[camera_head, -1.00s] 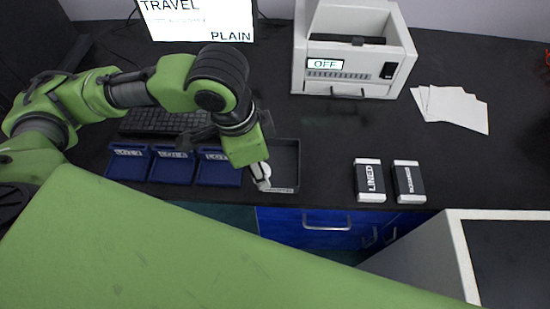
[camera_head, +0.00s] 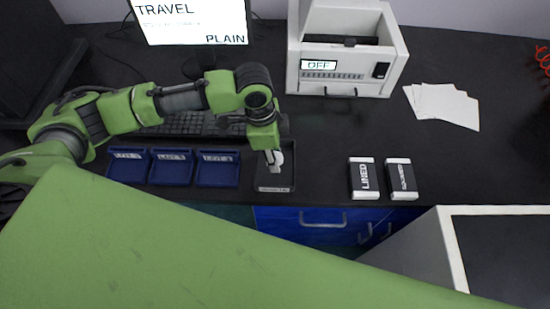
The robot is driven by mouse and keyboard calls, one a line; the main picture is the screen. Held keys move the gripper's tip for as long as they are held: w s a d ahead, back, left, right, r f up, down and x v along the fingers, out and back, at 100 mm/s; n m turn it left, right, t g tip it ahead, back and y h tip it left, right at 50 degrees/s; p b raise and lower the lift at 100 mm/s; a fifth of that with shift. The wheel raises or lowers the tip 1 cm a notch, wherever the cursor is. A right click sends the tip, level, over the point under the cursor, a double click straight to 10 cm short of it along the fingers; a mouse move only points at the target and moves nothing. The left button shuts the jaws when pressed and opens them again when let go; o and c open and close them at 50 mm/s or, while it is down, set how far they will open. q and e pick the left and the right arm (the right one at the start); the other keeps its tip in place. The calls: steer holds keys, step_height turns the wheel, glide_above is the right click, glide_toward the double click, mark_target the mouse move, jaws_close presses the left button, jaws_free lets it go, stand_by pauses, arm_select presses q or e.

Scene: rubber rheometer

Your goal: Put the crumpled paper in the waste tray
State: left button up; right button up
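The dark waste tray (camera_head: 289,176) lies on the black bench, with a small label on its front rim. My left gripper (camera_head: 274,164) points down over the tray. A small white piece, which looks like the crumpled paper (camera_head: 279,157), shows at its fingertips. The fingers appear closed on it, though the contact is small and partly hidden. I cannot tell whether the paper touches the tray floor. My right gripper is out of view.
Several blue labelled trays (camera_head: 172,167) stand left of the waste tray, with a keyboard (camera_head: 190,122) behind. Two labelled boxes (camera_head: 364,178) stand right. A white machine reading OFF (camera_head: 345,70) and flat paper sheets (camera_head: 442,103) are farther back. A white-rimmed bin (camera_head: 455,245) stands front right.

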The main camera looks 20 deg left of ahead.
arm_select(q)
steer(key=shift+w+f, duration=0.45)
steer(key=shift+f, duration=0.05)
step_height(320, 180, down, 2)
steer(key=shift+f+p, duration=0.1)
steer(key=shift+p, duration=0.45)
steer(key=shift+w+f, duration=0.1)
steer(key=shift+f, duration=0.45)
steer(key=shift+f, duration=0.2)
steer(key=o, duration=0.8)
steer(key=shift+r, duration=0.1)
